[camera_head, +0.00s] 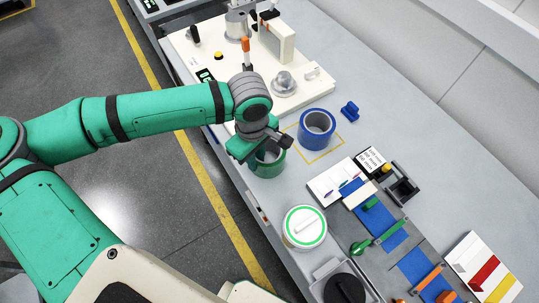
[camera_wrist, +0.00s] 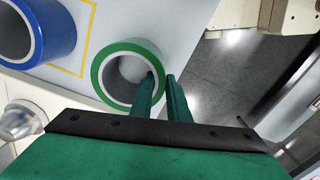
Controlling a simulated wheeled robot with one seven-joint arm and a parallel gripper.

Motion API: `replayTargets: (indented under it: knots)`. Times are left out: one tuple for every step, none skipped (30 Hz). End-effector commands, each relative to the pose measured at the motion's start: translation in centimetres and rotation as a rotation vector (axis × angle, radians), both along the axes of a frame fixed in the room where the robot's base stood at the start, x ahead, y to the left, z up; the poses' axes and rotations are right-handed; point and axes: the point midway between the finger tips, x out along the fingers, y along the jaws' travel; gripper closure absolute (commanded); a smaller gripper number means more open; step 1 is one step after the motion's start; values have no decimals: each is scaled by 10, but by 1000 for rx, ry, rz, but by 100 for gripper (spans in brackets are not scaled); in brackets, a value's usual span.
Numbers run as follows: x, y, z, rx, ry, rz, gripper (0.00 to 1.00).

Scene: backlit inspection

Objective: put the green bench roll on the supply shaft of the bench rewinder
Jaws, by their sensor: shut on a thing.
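The green bench roll (camera_head: 268,163) stands with its hollow core facing up near the bench's front edge. It also shows in the wrist view (camera_wrist: 101,72). My gripper (camera_wrist: 163,82) is shut on the roll's wall, with one finger inside the core and one outside. I cannot tell whether the roll touches the bench. The bench rewinder (camera_head: 318,88) is a cream base farther back. A metal hub (camera_head: 284,82) sits on its near part, and a metal cylinder (camera_head: 237,24) stands at its far end. I cannot tell which is the supply shaft.
A blue roll (camera_head: 317,128) stands inside a yellow marked square, right of the green roll. A small blue part (camera_head: 349,110) lies behind it. A white tub with a green-rimmed lid (camera_head: 304,227) stands nearer. Cards and coloured strips (camera_head: 380,225) fill the bench's right part.

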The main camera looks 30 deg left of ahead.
Motion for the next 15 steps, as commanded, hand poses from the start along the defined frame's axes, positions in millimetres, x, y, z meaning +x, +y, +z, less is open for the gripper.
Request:
replayTargets:
  knots:
    - [0, 0, 1, 1, -1, 0, 100]
    - [0, 0, 1, 1, -1, 0, 100]
    - [0, 0, 3, 1, -1, 0, 100]
    - [0, 0, 4, 1, -1, 0, 100]
    - [0, 0, 5, 2, -1, 0, 100]
    - [0, 1, 7, 2, -1, 0, 100]
    - [0, 1, 8, 2, -1, 0, 100]
    - [0, 1, 10, 2, -1, 0, 100]
    - [0, 0, 12, 2, -1, 0, 100]
    - [0, 0, 14, 1, -1, 0, 100]
    - [0, 0, 15, 1, -1, 0, 100]
    - [0, 0, 17, 1, -1, 0, 100]
    - [0, 0, 18, 2, -1, 0, 100]
    - [0, 0, 20, 2, -1, 0, 100]
    - [0, 1, 22, 2, -1, 0, 100]
